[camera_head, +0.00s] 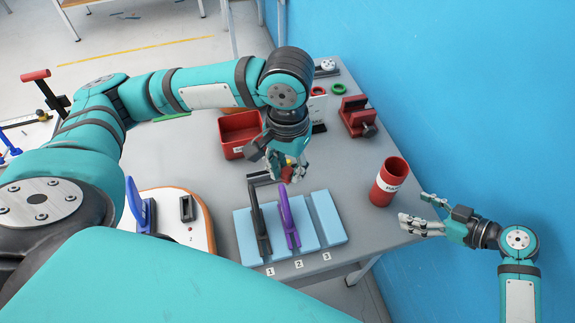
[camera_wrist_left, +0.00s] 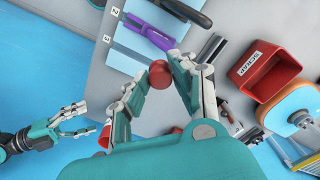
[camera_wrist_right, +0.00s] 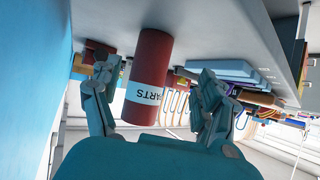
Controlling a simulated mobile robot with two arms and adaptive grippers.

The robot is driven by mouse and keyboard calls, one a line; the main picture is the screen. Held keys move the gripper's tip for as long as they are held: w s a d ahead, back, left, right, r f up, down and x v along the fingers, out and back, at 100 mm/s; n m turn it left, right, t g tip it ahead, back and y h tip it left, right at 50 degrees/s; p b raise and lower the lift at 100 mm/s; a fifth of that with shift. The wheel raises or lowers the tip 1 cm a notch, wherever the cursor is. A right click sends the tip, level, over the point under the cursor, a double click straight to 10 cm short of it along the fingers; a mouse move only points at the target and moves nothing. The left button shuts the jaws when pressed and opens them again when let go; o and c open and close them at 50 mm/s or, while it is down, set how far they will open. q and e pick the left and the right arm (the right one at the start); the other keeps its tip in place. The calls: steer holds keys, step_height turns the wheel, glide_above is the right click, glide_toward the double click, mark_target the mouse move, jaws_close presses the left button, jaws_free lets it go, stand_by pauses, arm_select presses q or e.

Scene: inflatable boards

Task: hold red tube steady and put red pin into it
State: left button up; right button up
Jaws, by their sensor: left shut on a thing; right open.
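The red tube (camera_head: 380,198), with a white PARTS label, stands upright near the right edge of the grey table. My right gripper (camera_head: 417,208) is open just to its right. In the right wrist view the tube (camera_wrist_right: 150,60) shows between the two spread fingers, with gaps on both sides. My left gripper (camera_head: 284,171) is shut on the red pin above the table, left of the tube. In the left wrist view the pin's round red end (camera_wrist_left: 157,74) sits between the fingertips; the rest of it is hidden. The tube is partly hidden behind a finger there.
Blue pads (camera_head: 326,217) numbered 1 to 3 lie at the table's front, with a black and a purple tool on them. A red bin (camera_head: 236,130) and a red vise (camera_head: 356,117) stand further back. A blue wall (camera_head: 460,90) runs along the right.

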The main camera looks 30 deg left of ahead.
mark_target(393, 196)
arm_select(q)
steer(key=shift+s, duration=0.1)
arm_select(e)
steer(key=shift+w+r, duration=0.3)
steer(key=shift+w, duration=0.25)
arm_select(q)
step_height(393, 196, down, 4)
steer(key=b, duration=0.3)
steer(key=shift+r+b, duration=0.2)
steer(key=shift+b, duration=0.1)
arm_select(e)
steer(key=x, duration=0.8)
arm_select(q)
steer(key=shift+f+b, duration=0.65)
arm_select(e)
steer(key=shift+w+a+f, duration=0.15)
steer(key=shift+a, duration=0.25)
steer(key=shift+w+a+f, duration=0.1)
steer(key=shift+w+a, duration=0.05)
steer(key=shift+a, duration=0.3)
